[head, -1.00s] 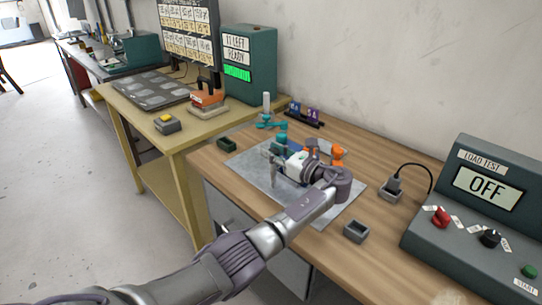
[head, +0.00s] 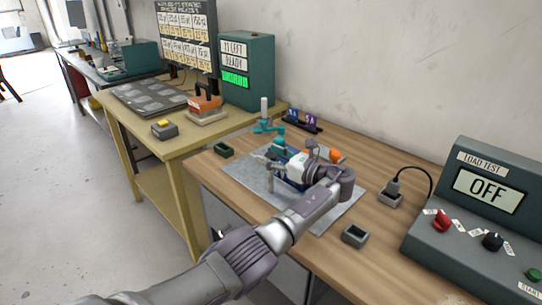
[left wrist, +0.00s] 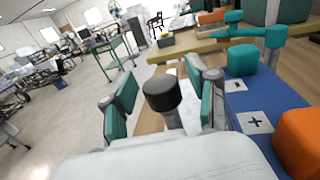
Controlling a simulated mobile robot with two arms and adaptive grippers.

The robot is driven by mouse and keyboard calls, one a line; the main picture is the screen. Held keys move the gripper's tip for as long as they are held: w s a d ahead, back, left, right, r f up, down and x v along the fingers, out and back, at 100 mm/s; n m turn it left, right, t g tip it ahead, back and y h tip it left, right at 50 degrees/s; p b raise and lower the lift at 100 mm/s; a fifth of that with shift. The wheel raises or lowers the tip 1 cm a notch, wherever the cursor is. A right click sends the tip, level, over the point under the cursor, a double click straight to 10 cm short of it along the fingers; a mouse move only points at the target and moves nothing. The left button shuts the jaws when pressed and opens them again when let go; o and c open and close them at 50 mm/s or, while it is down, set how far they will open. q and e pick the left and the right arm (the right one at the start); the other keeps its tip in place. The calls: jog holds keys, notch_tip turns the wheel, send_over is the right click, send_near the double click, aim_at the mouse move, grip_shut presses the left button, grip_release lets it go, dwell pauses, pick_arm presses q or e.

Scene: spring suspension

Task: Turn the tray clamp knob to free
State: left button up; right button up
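My left gripper (left wrist: 158,92) is open, with one teal-padded finger on each side of the knob and gaps visible. White labels with minus and plus signs lie on the tray beside a teal block (left wrist: 242,60) and an orange block (left wrist: 298,140). In the head view my left gripper (head: 272,168) is over the grey mat and hides most of the tray. My right gripper is not in view.
The grey mat (head: 335,212) lies on the wooden bench. A teal stand (head: 266,126) is behind it. The load test box (head: 470,215) reading OFF is at the right.

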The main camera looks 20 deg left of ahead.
pick_arm(q)
jog(key=s+d, duration=0.2)
jog(key=d, duration=0.9)
jog(key=shift+s+d, duration=0.2)
jog(key=shift+d, duration=0.2)
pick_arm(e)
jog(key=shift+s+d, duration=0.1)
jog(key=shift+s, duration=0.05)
